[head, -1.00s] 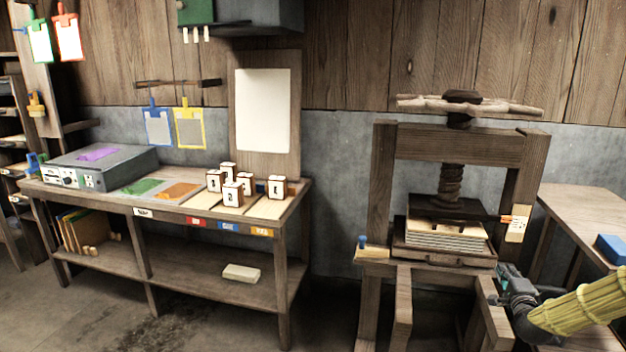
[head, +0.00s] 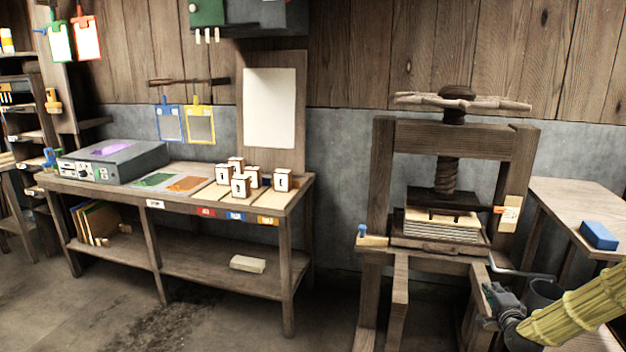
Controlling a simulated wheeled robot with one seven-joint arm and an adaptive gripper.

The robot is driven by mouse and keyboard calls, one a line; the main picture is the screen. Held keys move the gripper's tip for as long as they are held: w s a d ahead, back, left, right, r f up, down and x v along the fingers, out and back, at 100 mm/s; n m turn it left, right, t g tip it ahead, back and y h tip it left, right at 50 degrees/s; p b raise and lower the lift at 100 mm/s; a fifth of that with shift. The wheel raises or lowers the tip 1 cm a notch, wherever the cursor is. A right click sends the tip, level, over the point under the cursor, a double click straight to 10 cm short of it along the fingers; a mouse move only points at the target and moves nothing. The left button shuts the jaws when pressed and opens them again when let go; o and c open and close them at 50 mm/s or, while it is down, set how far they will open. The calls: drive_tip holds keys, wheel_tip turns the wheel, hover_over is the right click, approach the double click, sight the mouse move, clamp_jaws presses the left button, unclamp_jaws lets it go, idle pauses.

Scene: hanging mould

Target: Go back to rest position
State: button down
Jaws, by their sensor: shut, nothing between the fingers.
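My gripper (head: 490,292) is at the lower right of the head view, at the end of my yellow-sleeved arm. It is shut and empty, in front of the right side of the wooden screw press (head: 455,140). In the picture it overlaps the press's lower frame; I cannot tell whether it touches it. A stack of pale sheets (head: 440,224) lies on the press bed under the plate.
A workbench (head: 300,190) at the left holds a grey box (head: 130,165), coloured pads and several white numbered blocks (head: 240,186). A side table (head: 560,205) with a blue block (head: 598,236) stands at the right. A dark bucket (head: 543,292) is beside my gripper. Floor is clear at front left.

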drive_tip(key=s+a+f+n+g+y+b, duration=0.25)
drive_tip(key=s+a+f, duration=0.25)
drive_tip(key=a+f, duration=0.35)
drive_tip(key=s+a+f+n+g+y+b, duration=0.1)
drive_tip(key=s+a+f+n+g, duration=0.1)
drive_tip(key=s+a+f+n, duration=0.4)
drive_tip(key=s+a+f+n+g+y+b, duration=0.1)
drive_tip(key=s+a+f+n+g, duration=0.3)
drive_tip(key=a+f, duration=0.7)
drive_tip(key=s+a+f+n+g+b, duration=0.1)
drive_tip(key=s+a+f, duration=0.3)
drive_tip(key=s, duration=0.4)
drive_tip(key=s+a+f+n+g+b, duration=0.15)
drive_tip(key=s+a+f, duration=0.25)
drive_tip(key=s, duration=0.4)
drive_tip(key=s+a+f+n+g+b, duration=0.1)
drive_tip(key=s+a+f+n+g, duration=0.1)
drive_tip(key=s, duration=0.7)
drive_tip(key=s+a+f+n+g+b, duration=0.1)
drive_tip(key=s+a+n+g, duration=0.15)
drive_tip(key=s, duration=0.65)
wheel_tip(320, 180, up, 17)
drive_tip(key=p, duration=1.7)
drive_tip(key=shift+s+d+p, duration=0.2)
drive_tip(key=shift+s+p, duration=0.1)
drive_tip(key=shift+s, duration=0.05)
